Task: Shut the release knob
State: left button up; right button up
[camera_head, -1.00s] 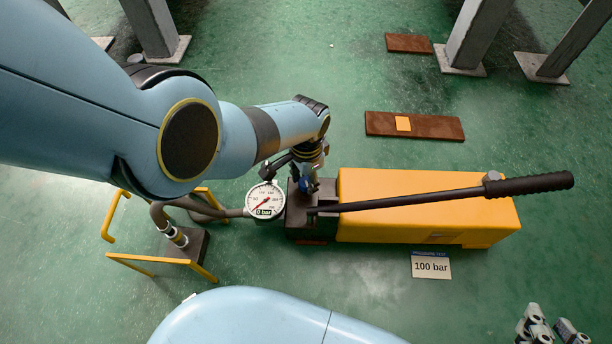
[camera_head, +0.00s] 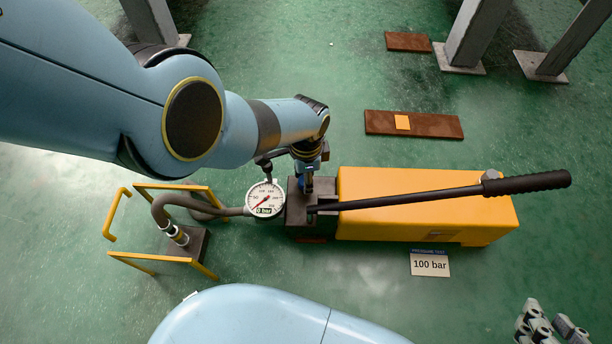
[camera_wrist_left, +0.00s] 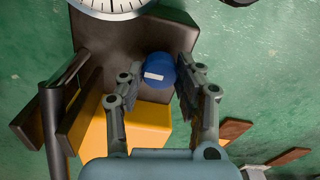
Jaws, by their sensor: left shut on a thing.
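The release knob (camera_wrist_left: 158,70) is a round blue cap with a white mark, on the dark block at the front end of the yellow hand pump (camera_head: 420,190). In the left wrist view it lies between the two fingers of my left gripper (camera_wrist_left: 157,83), which is shut on it. In the head view my left arm covers most of that gripper and only a bit of blue shows. The pressure gauge (camera_head: 265,199) stands left of the knob, its red needle low. My right gripper (camera_head: 553,328) is at the bottom right corner, fingers apart and empty, partly cut off.
The black pump handle (camera_head: 420,196) runs across the yellow body to the right. A hose (camera_head: 185,200) leads left to a fitting inside a yellow frame (camera_head: 155,261). A "100 bar" card (camera_head: 430,264) lies in front.

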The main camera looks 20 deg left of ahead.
pick_arm(q)
jog(key=o, duration=1.1)
jog(key=shift+o, duration=0.2)
jog(key=shift+r, duration=0.15)
jog(key=shift+r, duration=3.6)
